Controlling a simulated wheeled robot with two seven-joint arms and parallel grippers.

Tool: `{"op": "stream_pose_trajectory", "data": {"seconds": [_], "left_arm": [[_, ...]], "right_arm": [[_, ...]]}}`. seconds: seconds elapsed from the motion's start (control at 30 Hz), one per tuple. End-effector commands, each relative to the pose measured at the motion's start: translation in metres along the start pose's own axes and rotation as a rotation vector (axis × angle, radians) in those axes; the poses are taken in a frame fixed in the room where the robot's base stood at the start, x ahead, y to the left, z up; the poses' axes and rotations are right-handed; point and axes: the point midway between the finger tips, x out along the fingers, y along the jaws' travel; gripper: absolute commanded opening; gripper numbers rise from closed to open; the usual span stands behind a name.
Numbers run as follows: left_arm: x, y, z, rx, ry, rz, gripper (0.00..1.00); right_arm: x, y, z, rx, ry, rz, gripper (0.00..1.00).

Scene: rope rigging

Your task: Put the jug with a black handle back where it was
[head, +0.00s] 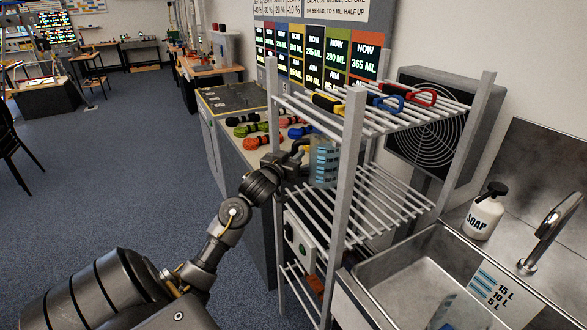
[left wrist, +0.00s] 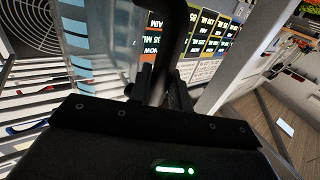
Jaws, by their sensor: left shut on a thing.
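The clear jug (head: 324,166) with blue level marks is at the left side of the wire rack, about the height of its middle shelf (head: 385,205). A rack post partly hides it in the head view. I cannot tell whether its base touches the shelf. My left gripper (head: 292,160) is shut on the jug's black handle (head: 301,145), coming from the left. In the left wrist view the jug's clear wall with blue bands (left wrist: 90,45) fills the upper left, and the black handle (left wrist: 178,35) runs down between the fingers. My right gripper is not in view.
The rack's top shelf (head: 420,110) holds yellow, blue and red tools. Coloured rope coils (head: 250,129) lie on the counter left of the rack. A sink (head: 420,275), a soap bottle (head: 485,212) and a tap (head: 552,230) are at right.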

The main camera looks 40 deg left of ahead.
Motion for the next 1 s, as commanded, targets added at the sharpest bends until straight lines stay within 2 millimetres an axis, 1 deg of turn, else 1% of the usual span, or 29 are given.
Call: {"op": "stream_pose_trajectory", "data": {"seconds": [0.1,0.3,0.5,0.57,0.7,0.8,1.0], "left_arm": [[0.01,-0.009,0.011,-0.002,0.009,-0.002,0.0],[0.017,-0.014,0.021,-0.002,0.011,-0.001,0.0],[0.019,-0.016,0.025,-0.002,0.012,-0.001,0.0],[0.022,-0.018,0.032,-0.002,0.008,-0.002,0.0],[0.02,-0.018,0.05,-0.003,0.008,-0.001,0.0],[0.02,-0.018,0.057,-0.002,0.012,-0.002,0.0],[0.02,-0.018,0.059,-0.001,0.012,-0.002,0.0]], "right_arm": [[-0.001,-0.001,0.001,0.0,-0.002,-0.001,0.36],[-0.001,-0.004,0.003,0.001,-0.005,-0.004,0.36],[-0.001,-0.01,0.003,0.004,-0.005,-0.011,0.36],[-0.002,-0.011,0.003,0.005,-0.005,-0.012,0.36],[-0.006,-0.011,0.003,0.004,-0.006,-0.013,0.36],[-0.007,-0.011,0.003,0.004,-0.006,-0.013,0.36],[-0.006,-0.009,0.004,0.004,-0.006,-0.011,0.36]]}}
